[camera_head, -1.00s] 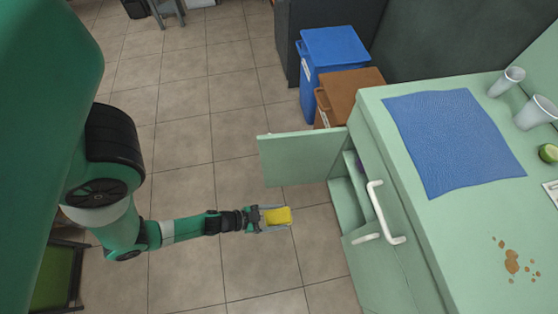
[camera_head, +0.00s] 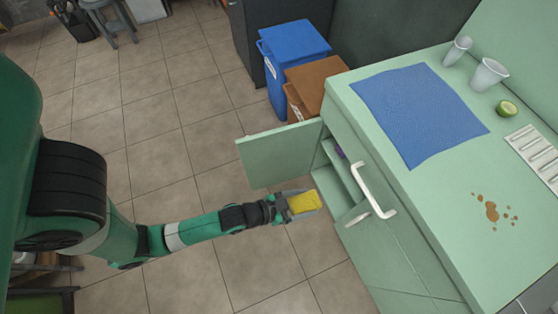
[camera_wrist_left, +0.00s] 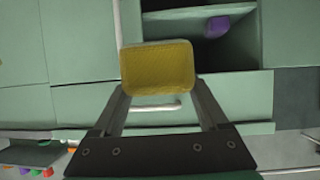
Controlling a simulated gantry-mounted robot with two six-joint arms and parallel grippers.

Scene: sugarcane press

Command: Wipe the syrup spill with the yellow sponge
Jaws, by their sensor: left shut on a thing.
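The yellow sponge (camera_head: 303,203) is held between the fingers of my left gripper (camera_head: 296,205), which is shut on it. The sponge also shows in the left wrist view (camera_wrist_left: 157,67), between the two fingertips. In the head view the gripper is over the floor, in front of the green cabinet and left of its white handle. The brown syrup spill (camera_head: 492,212) is a blotch with small drops on the green counter top, well to the right of the gripper. My right gripper is not in view.
A cabinet door (camera_head: 280,155) stands open, showing shelves with a purple item (camera_wrist_left: 217,27). A white handle (camera_head: 372,190) sticks out from the front. A blue cloth (camera_head: 418,112), cups (camera_head: 489,74), a cut lime (camera_head: 507,108) and a white rack (camera_head: 535,153) are on the counter. Blue (camera_head: 293,62) and brown bins (camera_head: 318,84) stand behind.

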